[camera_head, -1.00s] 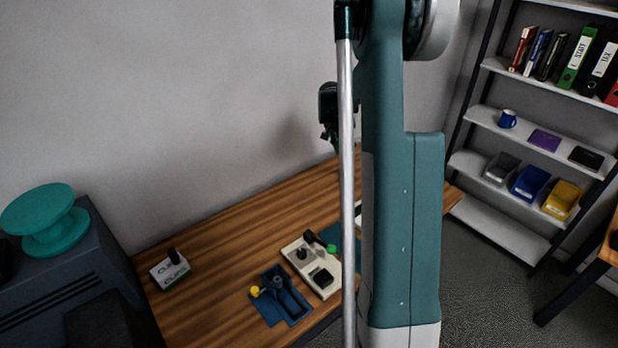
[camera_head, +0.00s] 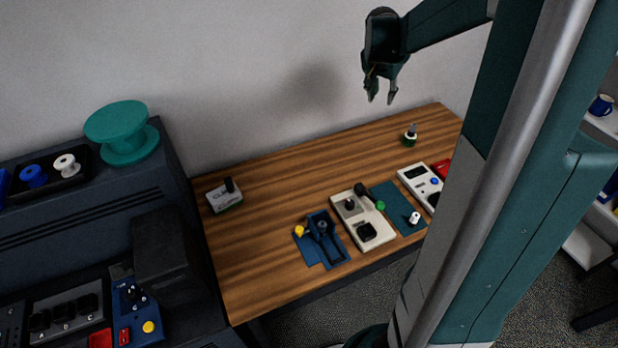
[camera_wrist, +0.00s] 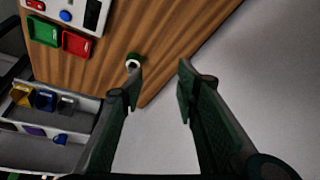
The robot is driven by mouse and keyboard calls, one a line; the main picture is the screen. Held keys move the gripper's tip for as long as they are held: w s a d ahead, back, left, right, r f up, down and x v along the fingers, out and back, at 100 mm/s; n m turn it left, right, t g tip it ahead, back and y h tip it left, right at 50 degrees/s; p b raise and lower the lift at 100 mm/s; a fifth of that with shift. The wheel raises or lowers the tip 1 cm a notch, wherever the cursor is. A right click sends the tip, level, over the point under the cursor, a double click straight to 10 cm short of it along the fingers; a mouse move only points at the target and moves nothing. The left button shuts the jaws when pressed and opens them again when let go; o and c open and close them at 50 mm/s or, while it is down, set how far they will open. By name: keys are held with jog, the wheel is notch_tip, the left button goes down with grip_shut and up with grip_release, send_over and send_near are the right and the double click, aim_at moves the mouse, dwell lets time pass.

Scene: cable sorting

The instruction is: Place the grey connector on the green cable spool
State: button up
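My gripper (camera_head: 381,97) hangs above the back of the wooden table in the head view, fingers apart with nothing between them. The wrist view also shows its two spread fingers (camera_wrist: 160,75). A small green spool-like piece (camera_head: 410,140) stands at the back right of the table, with a grey and white part (camera_head: 411,129) upright on it. I cannot tell whether that part is the grey connector. In the wrist view, a dark green piece (camera_wrist: 138,56) with a white ring shows beside the left fingertip, well beyond it. A large teal-green spool (camera_head: 122,132) stands on the dark console at left.
A small labelled box (camera_head: 225,198), a blue fixture (camera_head: 322,240), a cream control panel (camera_head: 362,218), a teal mat (camera_head: 392,200) and a white panel (camera_head: 415,178) line the table. The console tray holds a blue spool (camera_head: 33,177) and a white spool (camera_head: 66,164). The table's back middle is clear.

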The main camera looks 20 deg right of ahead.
jog(key=s+a+r+n+t+y, duration=0.1)
jog(key=s+a+r+n, duration=0.2)
jog(key=s+a, duration=0.5)
jog(key=s+a+r+n+t+y, duration=0.1)
jog(key=s+a+r+n, duration=0.2)
jog(key=a, duration=1)
jog(key=s+a+r+n+t, duration=0.1)
jog(key=s+a+r+n, duration=0.1)
jog(key=s+a, duration=0.6)
jog(key=s+a+f+n+t+y, duration=0.1)
jog(key=s+a+f+n+y, duration=0.1)
jog(key=s+a, duration=0.6)
jog(key=a+f+n, duration=0.1)
jog(key=a+n, duration=0.1)
jog(key=a, duration=0.1)
jog(key=shift+s+f+t, duration=0.2)
jog(key=shift+f+t, duration=0.05)
jog(key=shift+t, duration=0.05)
jog(key=shift+a, duration=0.1)
notch_tip(320, 180, down, 6)
jog(key=b, duration=0.5)
jog(key=shift+r+b, duration=0.1)
jog(key=shift+b, duration=0.3)
